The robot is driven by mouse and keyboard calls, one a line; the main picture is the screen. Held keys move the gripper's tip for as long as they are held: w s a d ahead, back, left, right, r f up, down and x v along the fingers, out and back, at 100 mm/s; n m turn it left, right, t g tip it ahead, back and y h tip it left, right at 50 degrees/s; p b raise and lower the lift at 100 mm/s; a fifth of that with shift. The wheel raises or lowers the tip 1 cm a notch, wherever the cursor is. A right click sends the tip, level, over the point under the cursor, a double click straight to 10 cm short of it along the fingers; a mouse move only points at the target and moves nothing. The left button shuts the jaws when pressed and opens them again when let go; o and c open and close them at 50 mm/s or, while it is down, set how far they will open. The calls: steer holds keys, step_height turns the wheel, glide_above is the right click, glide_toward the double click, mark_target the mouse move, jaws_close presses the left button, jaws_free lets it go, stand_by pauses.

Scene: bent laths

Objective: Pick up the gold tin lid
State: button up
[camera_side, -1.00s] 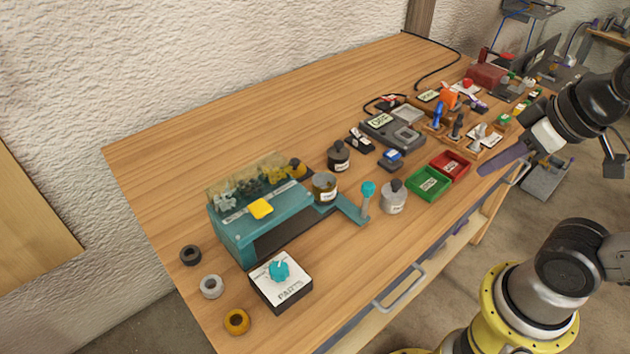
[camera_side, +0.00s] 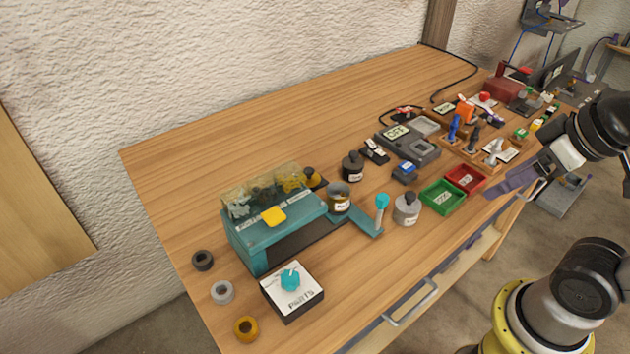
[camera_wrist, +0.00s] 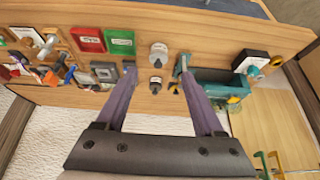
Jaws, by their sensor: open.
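A small round gold piece with a dark centre (camera_side: 246,329), which looks like the gold tin lid, lies flat on the bench at the near left corner in the side view. In the wrist view a gold spot (camera_wrist: 253,71) beside the white-topped box seems to be the same piece. My gripper (camera_side: 511,180) has purple fingers and is at the right, over the bench's front edge near the red tray, far from the gold piece. In the wrist view my gripper (camera_wrist: 157,72) has its fingers spread apart, with nothing held between them.
A light grey ring (camera_side: 222,292) and a dark ring (camera_side: 203,260) lie near the gold piece. A white-topped box with a teal knob (camera_side: 292,290) stands right of it. The teal machine (camera_side: 275,227), tins and the green tray (camera_side: 442,196) lie between.

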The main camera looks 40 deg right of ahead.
steer(key=o, duration=0.4)
